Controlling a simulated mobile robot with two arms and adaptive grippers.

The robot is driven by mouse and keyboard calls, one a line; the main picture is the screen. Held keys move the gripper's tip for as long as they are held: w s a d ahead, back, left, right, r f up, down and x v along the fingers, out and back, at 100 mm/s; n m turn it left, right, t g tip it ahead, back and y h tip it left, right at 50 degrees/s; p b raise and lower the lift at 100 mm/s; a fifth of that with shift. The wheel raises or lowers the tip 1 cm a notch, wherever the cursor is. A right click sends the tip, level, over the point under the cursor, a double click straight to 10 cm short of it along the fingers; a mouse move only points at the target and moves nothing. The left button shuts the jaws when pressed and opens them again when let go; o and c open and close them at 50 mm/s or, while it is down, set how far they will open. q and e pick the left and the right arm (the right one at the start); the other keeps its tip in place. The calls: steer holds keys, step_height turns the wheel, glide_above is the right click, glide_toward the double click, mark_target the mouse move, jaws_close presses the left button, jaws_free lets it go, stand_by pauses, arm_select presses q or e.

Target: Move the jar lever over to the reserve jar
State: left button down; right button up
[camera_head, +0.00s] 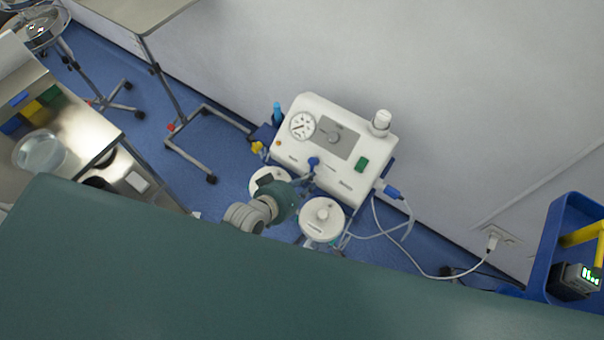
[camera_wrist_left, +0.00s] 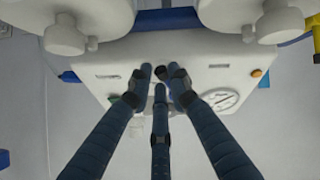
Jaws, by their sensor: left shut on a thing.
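The suction unit (camera_head: 340,140) is a white box with a round gauge (camera_head: 302,125) and a grey panel. The jar lever (camera_head: 313,162) shows as a small blue knob on its front edge, between two white-lidded jars. One jar (camera_head: 322,218) is right of my gripper; the other (camera_head: 268,176) is partly hidden behind it. My left gripper (camera_head: 308,178) reaches the lever from below left and is shut on it. In the left wrist view the three dark fingertips (camera_wrist_left: 163,80) close together in front of the unit and mostly hide the lever. I cannot tell which jar is the reserve.
The green operating table (camera_head: 200,270) fills the foreground. A steel cart (camera_head: 95,135) with a clear bowl (camera_head: 40,151) stands at left. A hose and cable (camera_head: 400,262) run right from the unit. A blue frame (camera_head: 560,225) is at far right, and the wall is close behind.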

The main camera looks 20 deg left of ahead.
arm_select(q)
steer(key=shift+s+d+f+n+y+p, duration=0.2)
steer(key=shift+d+n+p, duration=0.15)
steer(key=shift+n, duration=0.2)
steer(key=shift+s+d+f+n+y+p, duration=0.1)
steer(key=shift+s+d+n+y+p, duration=0.1)
steer(key=shift+n+p, duration=0.25)
steer(key=c, duration=1.7)
jaws_free()
steer(key=shift+c, duration=0.2)
steer(key=shift+w, duration=0.1)
steer(key=shift+w+r, duration=0.15)
steer(key=v, duration=1.2)
steer(key=shift+o, duration=0.4)
